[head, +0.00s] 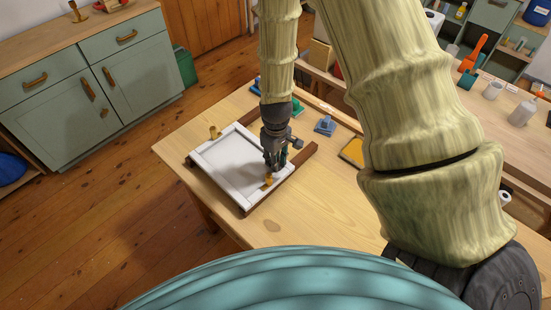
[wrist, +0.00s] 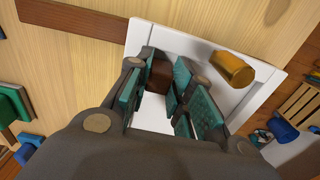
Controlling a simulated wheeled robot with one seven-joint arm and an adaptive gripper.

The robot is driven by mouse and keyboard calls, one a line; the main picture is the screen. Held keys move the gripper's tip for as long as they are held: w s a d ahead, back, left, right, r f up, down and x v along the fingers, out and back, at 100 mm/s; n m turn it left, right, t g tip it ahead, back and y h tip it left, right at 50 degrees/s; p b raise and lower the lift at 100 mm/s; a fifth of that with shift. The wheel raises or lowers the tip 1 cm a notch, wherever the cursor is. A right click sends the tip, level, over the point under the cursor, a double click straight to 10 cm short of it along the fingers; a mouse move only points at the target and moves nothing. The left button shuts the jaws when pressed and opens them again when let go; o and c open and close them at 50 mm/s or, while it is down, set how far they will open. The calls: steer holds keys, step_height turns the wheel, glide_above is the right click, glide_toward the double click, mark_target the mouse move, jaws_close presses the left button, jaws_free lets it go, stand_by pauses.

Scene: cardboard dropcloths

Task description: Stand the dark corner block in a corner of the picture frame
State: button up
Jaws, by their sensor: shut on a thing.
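The white picture frame (head: 216,183) lies on the wooden table, with a raised rim around a pale panel. My gripper (head: 273,165) points down over the frame's right side, close to the rim. I cannot tell whether the block touches the frame. An amber piece (wrist: 232,70) lies on the frame close beside the fingers; it also shows in the head view (head: 267,183).
A second amber piece (head: 214,132) stands at the frame's far corner. Dark wooden strips (head: 302,156) run along the frame's sides. A blue tool (head: 325,125) and a yellow tray (head: 352,152) lie to the right. The table's front right is bare.

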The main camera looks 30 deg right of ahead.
steer(key=shift+s+d, duration=0.35)
steer(key=shift+d, duration=0.05)
stand_by(0.6)
steer(key=o, duration=0.9)
step_height(320, 180, up, 12)
stand_by(0.5)
steer(key=shift+d, duration=0.1)
stand_by(0.3)
